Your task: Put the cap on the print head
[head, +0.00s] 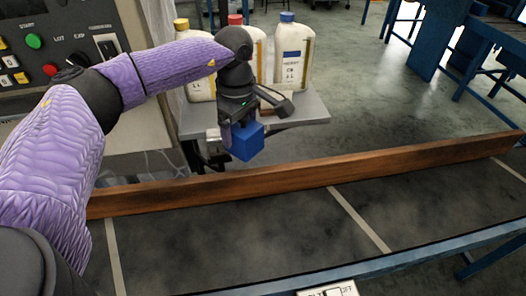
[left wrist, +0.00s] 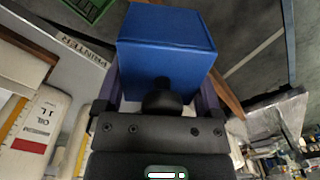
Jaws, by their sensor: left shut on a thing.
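A blue box-shaped cap (head: 245,141) is held at the end of my left arm in the head view. My left gripper (head: 239,122) is shut on it and holds it in the air, beyond the conveyor's wooden rail and in front of the small grey table. In the left wrist view the cap (left wrist: 166,40) fills the upper middle, with a finger on each side. A grey surface marked "PRINTER" (left wrist: 84,47) lies left of the cap in that view. I cannot make out the print head itself. My right gripper is not in view.
Several white oil bottles (head: 292,55) stand on the grey table (head: 305,107) behind my left gripper. A control panel (head: 60,40) is at the left. The wooden rail (head: 300,176) runs along the dark conveyor belt (head: 250,235), which is bare. Blue frames stand at upper right.

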